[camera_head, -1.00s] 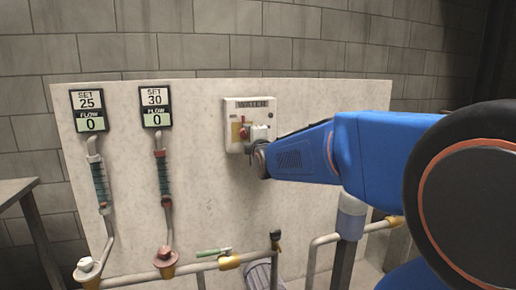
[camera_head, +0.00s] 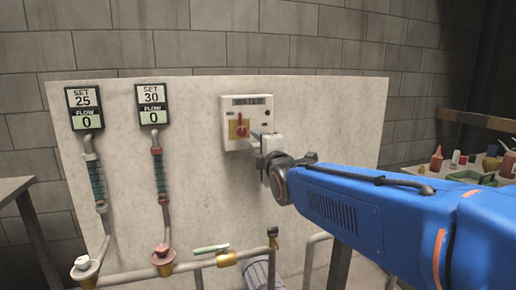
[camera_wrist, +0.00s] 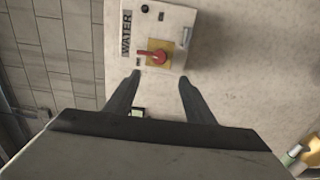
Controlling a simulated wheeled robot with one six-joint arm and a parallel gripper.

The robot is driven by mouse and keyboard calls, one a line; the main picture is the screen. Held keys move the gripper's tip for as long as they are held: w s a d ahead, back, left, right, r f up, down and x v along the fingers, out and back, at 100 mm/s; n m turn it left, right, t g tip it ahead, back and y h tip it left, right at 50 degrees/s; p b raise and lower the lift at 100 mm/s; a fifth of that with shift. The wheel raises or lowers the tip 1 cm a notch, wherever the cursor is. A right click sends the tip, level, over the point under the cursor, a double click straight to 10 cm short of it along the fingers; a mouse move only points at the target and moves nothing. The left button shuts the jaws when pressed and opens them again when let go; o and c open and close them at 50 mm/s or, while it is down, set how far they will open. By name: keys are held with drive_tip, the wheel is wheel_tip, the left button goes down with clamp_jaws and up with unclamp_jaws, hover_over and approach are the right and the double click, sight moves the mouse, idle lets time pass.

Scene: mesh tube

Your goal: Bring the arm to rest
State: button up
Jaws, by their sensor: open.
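My gripper (camera_head: 262,139) is in front of the pale panel, just right of and below the red switch of the water box. In the wrist view my gripper (camera_wrist: 158,84) shows two dark fingers spread apart with nothing between them. The water box (camera_head: 243,103) is white and labelled WATER. Its red switch (camera_head: 240,126) sits on a yellow plate; the red switch (camera_wrist: 155,57) shows just beyond the fingertips in the wrist view, apart from them. My blue arm (camera_head: 345,205) reaches in from the right.
The pale panel (camera_head: 200,180) carries two flow displays, the left one (camera_head: 85,106) reading SET 25 and the right one (camera_head: 152,104) SET 30, both FLOW 0. A side table (camera_head: 462,176) with bottles stands at the right.

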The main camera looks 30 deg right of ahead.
drive_tip(key=shift+s+a, duration=0.1)
drive_tip(key=shift+s, duration=0.3)
idle(0.3)
drive_tip(key=s+a+f+m+g+y, duration=0.2)
drive_tip(key=s+a+f+m+g, duration=0.15)
drive_tip(key=f, duration=0.35)
drive_tip(key=s+a+f+m+g+y, duration=0.1)
drive_tip(key=s+a+f+m+g, duration=0.2)
drive_tip(key=f, duration=0.4)
drive_tip(key=s+a+f+m+g+y, duration=0.1)
drive_tip(key=s+a+f+m+g, duration=0.2)
drive_tip(key=s+f, duration=0.3)
drive_tip(key=s+a+f+m+g+y, duration=0.1)
drive_tip(key=s+a+f+m+g, duration=0.2)
drive_tip(key=s, duration=0.6)
wheel_tip(320, 180, down, 3)
drive_tip(key=shift+a+r+m, duration=0.15)
drive_tip(key=shift+a+m, duration=0.1)
drive_tip(key=shift+m, duration=1)
drive_tip(key=shift+d, duration=0.1)
